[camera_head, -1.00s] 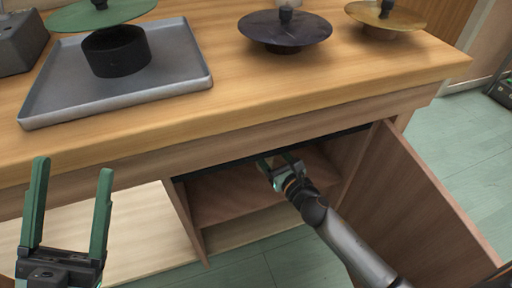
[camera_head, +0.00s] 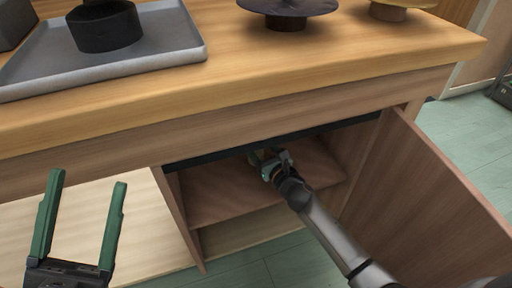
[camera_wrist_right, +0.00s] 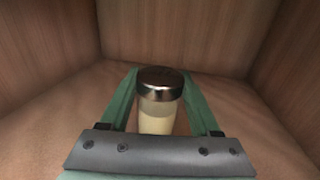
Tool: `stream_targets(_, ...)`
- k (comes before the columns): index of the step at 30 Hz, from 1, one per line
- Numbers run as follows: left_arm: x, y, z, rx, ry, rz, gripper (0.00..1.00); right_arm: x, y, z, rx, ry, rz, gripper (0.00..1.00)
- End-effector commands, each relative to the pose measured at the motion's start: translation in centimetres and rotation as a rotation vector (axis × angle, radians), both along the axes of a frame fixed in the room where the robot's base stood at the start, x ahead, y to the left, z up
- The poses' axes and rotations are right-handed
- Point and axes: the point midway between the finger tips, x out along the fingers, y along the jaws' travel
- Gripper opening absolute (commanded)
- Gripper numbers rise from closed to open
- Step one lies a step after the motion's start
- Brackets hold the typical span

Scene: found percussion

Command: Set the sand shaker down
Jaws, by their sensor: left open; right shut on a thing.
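The sand shaker (camera_wrist_right: 158,105) is a clear jar with a shiny metal cap and pale sand in it. In the right wrist view it stands upright between the green fingers of my right gripper (camera_wrist_right: 160,100), which is shut on it. In the head view my right gripper (camera_head: 266,160) reaches inside the open cabinet, just above its wooden shelf (camera_head: 225,193). Whether the shaker's base touches the shelf is hidden. My left gripper (camera_head: 82,220) is open and empty at the lower left, in front of the counter.
The cabinet door (camera_head: 425,190) stands open at the right of my right arm. The cabinet walls (camera_wrist_right: 45,60) enclose the gripper at the sides and back. On the counter (camera_head: 300,70) are a grey tray (camera_head: 165,45) with a black pot (camera_head: 104,28), and dark and brass discs on stands.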

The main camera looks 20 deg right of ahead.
Motion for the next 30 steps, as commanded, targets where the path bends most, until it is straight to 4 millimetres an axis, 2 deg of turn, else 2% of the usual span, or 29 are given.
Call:
stream_targets(10,0.02,0.08,-0.09,-0.009,-0.001,0.003,0.72,0.02,0.02,-0.28,0.0,-0.001,0.0,0.0)
stream_targets(11,0.03,0.09,-0.03,-0.009,0.0,0.004,0.72,-0.01,0.0,-0.31,-0.001,0.001,-0.001,0.65)
stream_targets(18,0.05,0.17,0.01,-0.008,-0.001,0.006,0.72,-0.02,0.01,-0.27,0.0,0.001,0.0,0.92)
stream_targets(28,0.02,0.19,0.36,-0.003,-0.001,0.005,0.72,-0.02,0.01,0.3,0.0,0.0,0.001,0.93)
stream_targets(30,0.01,0.21,0.45,-0.005,-0.001,0.004,0.72,-0.65,-0.11,0.04,0.0,0.003,0.0,0.93)
